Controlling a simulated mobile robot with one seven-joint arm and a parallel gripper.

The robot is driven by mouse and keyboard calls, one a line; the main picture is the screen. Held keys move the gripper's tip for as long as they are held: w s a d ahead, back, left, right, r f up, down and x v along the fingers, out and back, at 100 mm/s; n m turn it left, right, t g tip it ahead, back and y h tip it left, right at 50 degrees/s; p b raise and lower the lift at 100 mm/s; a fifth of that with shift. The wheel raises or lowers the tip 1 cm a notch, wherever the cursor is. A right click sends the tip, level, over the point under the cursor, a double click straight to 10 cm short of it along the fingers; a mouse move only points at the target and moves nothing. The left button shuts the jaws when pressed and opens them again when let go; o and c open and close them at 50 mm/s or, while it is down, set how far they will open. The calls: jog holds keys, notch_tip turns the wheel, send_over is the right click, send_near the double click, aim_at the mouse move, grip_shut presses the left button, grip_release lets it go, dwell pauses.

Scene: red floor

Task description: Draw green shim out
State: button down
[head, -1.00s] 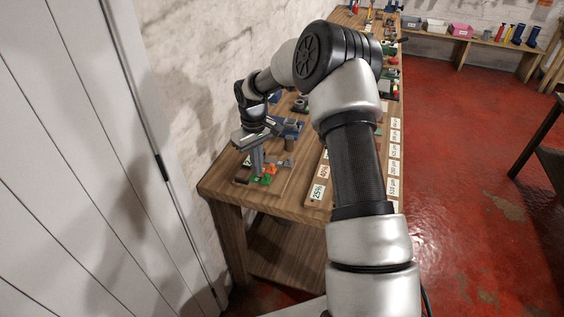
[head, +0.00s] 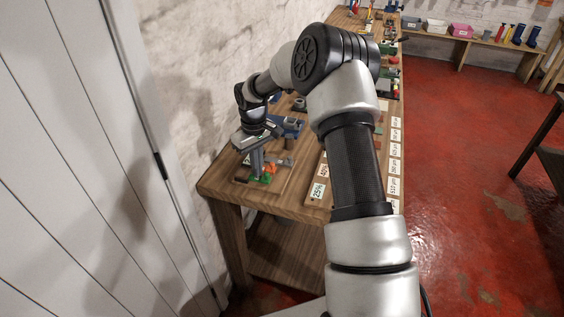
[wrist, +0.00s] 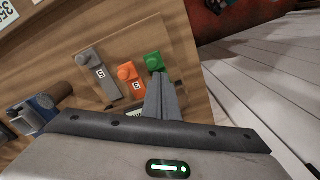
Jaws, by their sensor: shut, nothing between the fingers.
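The green shim (wrist: 154,62) is a small block with a raised knob, at the end of a row in the wrist view. Much of its body is hidden behind my fingers. It also shows small in the head view (head: 266,179). My gripper (wrist: 158,77) is shut and empty, its fingertips right by the green shim's knob; I cannot tell whether they touch. In the head view my gripper (head: 256,174) points down beside the shims. An orange shim (wrist: 131,78) with a number lies next to the green one, then a grey shim (wrist: 100,77) marked 5.
The wooden bench (head: 222,183) runs along the wall, with its near edge close to the shims. A blue device (wrist: 38,110) stands nearby. A board with white labels (head: 318,190) lies to the right. A white panelled door (head: 100,160) is at left.

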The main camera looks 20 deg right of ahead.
aim_at(271, 183)
jog(key=shift+f+b, duration=0.3)
jog(key=shift+f, duration=0.25)
jog(key=shift+s+f, duration=0.2)
jog(key=shift+f, duration=0.2)
jog(key=shift+s+f, duration=0.1)
jog(key=shift+s+d, duration=0.15)
jog(key=shift+d, duration=0.15)
jog(key=shift+s+d, duration=0.2)
jog(key=shift+d, duration=0.1)
jog(key=shift+s+d, duration=0.5)
jog(key=shift+d, duration=0.2)
jog(key=shift+s+d, duration=0.45)
jog(key=shift+d, duration=0.2)
jog(key=shift+w+a, duration=0.15)
jog(key=shift+a, duration=0.1)
jog(key=shift+w+r+p, duration=0.2)
jog(key=shift+r+p, duration=0.3)
jog(key=shift+r, duration=0.5)
jog(key=shift+w+a+r+p, duration=0.15)
jog(key=shift+r+p, duration=1.3)
jog(key=shift+r, duration=1.25)
